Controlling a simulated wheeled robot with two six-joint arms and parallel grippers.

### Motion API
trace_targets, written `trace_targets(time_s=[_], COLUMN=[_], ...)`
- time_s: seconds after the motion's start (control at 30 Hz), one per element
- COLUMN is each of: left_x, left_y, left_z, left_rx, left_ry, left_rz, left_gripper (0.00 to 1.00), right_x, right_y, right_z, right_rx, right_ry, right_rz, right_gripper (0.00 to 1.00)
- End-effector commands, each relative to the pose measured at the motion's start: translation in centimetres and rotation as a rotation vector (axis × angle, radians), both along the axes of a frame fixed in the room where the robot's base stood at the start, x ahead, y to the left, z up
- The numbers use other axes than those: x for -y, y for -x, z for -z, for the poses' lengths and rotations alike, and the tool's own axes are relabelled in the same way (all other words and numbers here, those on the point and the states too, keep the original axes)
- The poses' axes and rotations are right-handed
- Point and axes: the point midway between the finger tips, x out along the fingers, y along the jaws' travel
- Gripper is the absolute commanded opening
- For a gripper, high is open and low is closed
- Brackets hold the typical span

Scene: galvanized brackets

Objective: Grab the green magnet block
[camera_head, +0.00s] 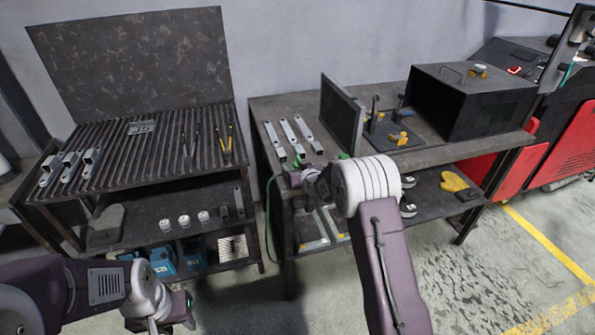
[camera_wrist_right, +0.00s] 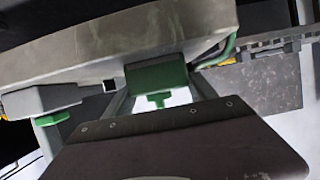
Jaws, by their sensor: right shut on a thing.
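The green magnet block (camera_wrist_right: 157,74) shows in the right wrist view between the two fingers of my right gripper (camera_wrist_right: 160,92), against the edge of the grey table top (camera_wrist_right: 150,38). The fingers are shut on it. In the head view my right gripper (camera_head: 294,177) is at the front left edge of the right-hand table, and the block is mostly hidden there by the gripper and wrist. My left gripper (camera_head: 183,312) is low at the bottom of the head view, away from the tables. Its jaw opening is unclear.
The right-hand table (camera_head: 265,112) bears metal brackets (camera_head: 283,142), an upright dark plate (camera_head: 341,112) and a dark box (camera_head: 472,100). A green cable (camera_head: 268,215) hangs beside its left leg. A slatted table (camera_head: 160,165) stands left. Floor at right is free.

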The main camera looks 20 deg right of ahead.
Motion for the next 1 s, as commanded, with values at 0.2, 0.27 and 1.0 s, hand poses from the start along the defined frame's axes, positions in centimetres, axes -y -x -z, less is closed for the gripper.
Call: trace_targets(time_s=[0.2, 0.27, 1.0], left_x=[0.0, 0.0, 0.0], left_y=[0.0, 0.0, 0.0], left_z=[-0.1, -0.2, -5.7], left_rx=[0.000, 0.000, 0.000], left_ry=[0.000, 0.000, 0.000], left_rz=[0.000, 0.000, 0.000], left_gripper=[0.36, 0.36, 0.36], right_x=[0.0, 0.0, 10.5], right_y=[-0.1, -0.1, -1.5], right_z=[-0.9, -1.6, -10.9], right_rx=[0.004, 0.006, 0.003], right_ry=[0.000, 0.001, 0.001], right_rz=[0.000, 0.000, 0.002], right_gripper=[0.00, 0.00, 0.00])
